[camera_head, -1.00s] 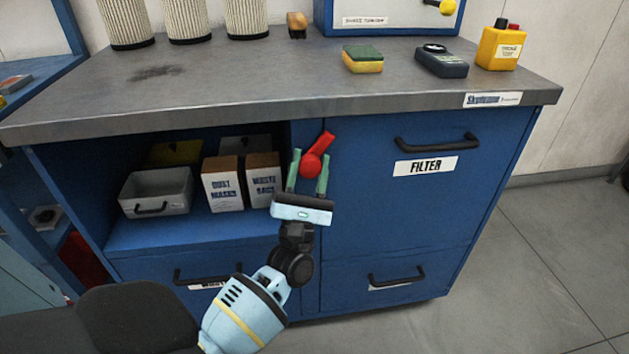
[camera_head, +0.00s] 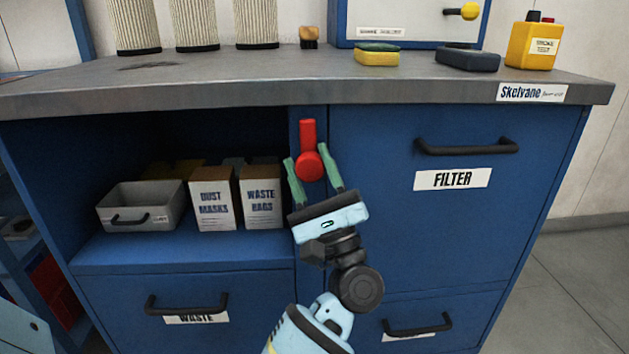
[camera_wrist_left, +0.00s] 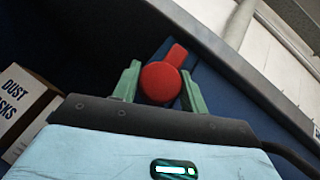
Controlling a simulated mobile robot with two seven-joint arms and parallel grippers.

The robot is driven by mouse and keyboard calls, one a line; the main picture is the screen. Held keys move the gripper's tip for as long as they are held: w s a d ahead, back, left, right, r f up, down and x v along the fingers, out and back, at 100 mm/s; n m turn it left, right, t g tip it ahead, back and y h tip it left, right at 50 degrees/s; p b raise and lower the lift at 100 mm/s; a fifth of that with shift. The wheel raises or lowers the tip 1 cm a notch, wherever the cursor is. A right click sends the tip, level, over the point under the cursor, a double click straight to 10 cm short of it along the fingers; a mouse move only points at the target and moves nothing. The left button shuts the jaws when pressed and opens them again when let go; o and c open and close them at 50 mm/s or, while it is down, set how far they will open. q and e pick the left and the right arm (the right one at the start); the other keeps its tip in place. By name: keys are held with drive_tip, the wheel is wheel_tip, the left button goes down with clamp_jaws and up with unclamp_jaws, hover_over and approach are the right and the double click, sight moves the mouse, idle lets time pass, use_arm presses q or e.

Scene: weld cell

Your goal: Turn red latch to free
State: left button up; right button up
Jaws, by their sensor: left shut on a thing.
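The red latch (camera_head: 307,134) sits on the blue cabinet's front, on the strip between the open shelf and the filter door (camera_head: 453,225). Its round hub is low and its lever points nearly straight up in the head view. My left gripper (camera_head: 310,168) reaches up from below, with its green fingers on either side of the hub, shut on it. In the left wrist view the red latch (camera_wrist_left: 161,82) shows between the fingers of the left gripper (camera_wrist_left: 160,85), its lever slanting to the upper right. My right gripper is not in view.
The open shelf holds a grey bin (camera_head: 146,205), a dust masks box (camera_head: 212,197) and a waste bags box (camera_head: 261,195). The worktop edge (camera_head: 240,93) juts out above the latch. Black handles (camera_head: 467,147) stick out from the door and drawers.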

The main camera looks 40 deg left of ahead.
use_arm(q)
drive_tip(key=shift+s+a+r+n+g, duration=0.1)
drive_tip(key=shift+r+n+g, duration=0.1)
drive_tip(key=shift+n+g, duration=0.65)
drive_tip(key=o, duration=1.3)
drive_tip(key=shift+s+a, duration=0.1)
drive_tip(key=shift+o, duration=0.2)
drive_tip(key=shift+d+f, duration=0.4)
drive_tip(key=shift+f, duration=0.05)
drive_tip(key=v, duration=0.6)
drive_tip(key=shift+d+f+b, duration=0.2)
drive_tip(key=shift+f+b, duration=0.1)
